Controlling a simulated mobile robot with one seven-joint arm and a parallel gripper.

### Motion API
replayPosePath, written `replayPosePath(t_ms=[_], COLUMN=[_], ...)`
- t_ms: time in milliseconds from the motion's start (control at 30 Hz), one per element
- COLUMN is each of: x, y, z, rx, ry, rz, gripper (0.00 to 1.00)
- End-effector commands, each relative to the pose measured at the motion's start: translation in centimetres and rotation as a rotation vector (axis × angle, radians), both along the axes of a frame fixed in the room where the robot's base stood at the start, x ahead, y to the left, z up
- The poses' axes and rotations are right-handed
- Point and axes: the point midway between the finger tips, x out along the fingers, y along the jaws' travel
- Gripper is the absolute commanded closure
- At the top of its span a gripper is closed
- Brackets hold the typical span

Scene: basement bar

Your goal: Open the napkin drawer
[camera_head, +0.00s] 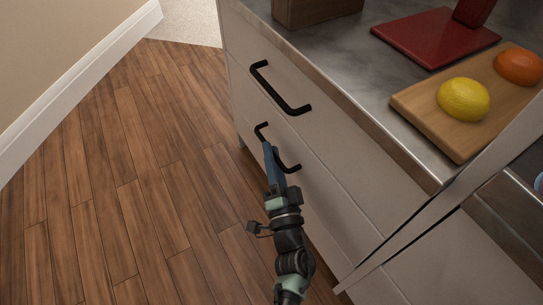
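A white cabinet has an upper drawer (330,137) and a lower drawer (325,199), each with a black bar handle. Both drawers look shut. No label shows which one is the napkin drawer. The upper handle (283,98) is fully visible and clear of my arm. My gripper (267,146) is at the lower handle (290,168), and its narrow blue-grey end overlaps the middle of that handle in the view. I cannot tell whether it touches the handle or whether the fingers are open. My gripper hides part of the lower handle.
The grey countertop (350,70) holds a brown wooden box (312,10), a red board (435,38), and a wooden board (440,128) with a lemon (463,99) and an orange (519,66). Wooden floor (130,180) is clear left of the cabinet, up to a white baseboard (75,90).

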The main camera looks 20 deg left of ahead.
Motion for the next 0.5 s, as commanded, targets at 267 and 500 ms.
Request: replayPosePath(t_ms=[267,500], x=[1.04,1.0], y=[0.64,0.63], z=[0.33,0.34], rx=[0.0,0.0], ry=[0.0,-0.001], rz=[-0.001,-0.001], gripper=[0.73,0.85])
